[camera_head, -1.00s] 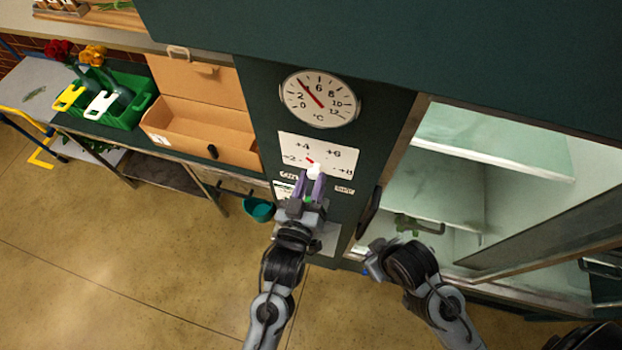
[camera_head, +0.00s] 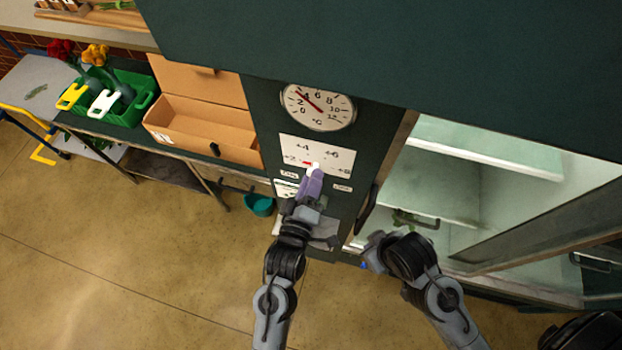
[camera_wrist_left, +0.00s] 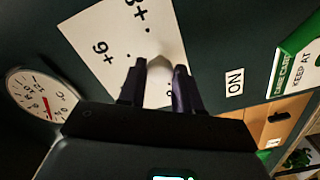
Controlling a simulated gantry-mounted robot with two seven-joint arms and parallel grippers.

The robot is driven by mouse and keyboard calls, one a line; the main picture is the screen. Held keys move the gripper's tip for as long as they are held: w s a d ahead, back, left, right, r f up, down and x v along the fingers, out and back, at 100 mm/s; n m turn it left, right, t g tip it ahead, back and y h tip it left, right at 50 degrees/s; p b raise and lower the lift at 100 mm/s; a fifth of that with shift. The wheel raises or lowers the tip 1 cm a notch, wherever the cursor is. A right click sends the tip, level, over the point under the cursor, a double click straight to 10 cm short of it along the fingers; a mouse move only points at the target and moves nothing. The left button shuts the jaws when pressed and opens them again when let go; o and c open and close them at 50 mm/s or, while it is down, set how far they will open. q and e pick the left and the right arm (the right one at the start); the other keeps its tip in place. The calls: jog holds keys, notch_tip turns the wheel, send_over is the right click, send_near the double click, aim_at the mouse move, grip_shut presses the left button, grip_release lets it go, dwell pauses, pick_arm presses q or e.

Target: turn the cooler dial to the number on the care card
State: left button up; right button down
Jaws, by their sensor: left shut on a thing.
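The cooler dial is a white knob (camera_head: 314,168) with a red pointer on a white scale plate (camera_head: 338,156) marked +2 to +8. The pointer points left, towards +2. My left gripper (camera_head: 311,178) is shut on the knob; the wrist view shows the knob (camera_wrist_left: 160,70) between its dark purple fingers (camera_wrist_left: 158,88). The care card (camera_wrist_left: 298,66), green and white with "KEEP AT", is cut off at the wrist view's edge, its number out of sight. My right gripper (camera_head: 374,252) is below the cooler door handle; its jaws are unclear.
A round gauge (camera_head: 318,106) above the dial has its red needle between 2 and 4. The glass-fronted cooler (camera_head: 470,190) is to the right. A cardboard box (camera_head: 200,130) and a green crate (camera_head: 130,118) stand on the left bench. Small labels flank the dial, one reading "ON" (camera_wrist_left: 234,82).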

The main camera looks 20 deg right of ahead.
dwell(0.5)
pick_arm(q)
jog(key=o, duration=1)
jog(key=shift+o, duration=0.2)
jog(key=b+v, duration=0.2)
jog(key=v, duration=0.8)
jog(key=shift+s+a+b, duration=0.25)
jog(key=shift+s+b, duration=0.05)
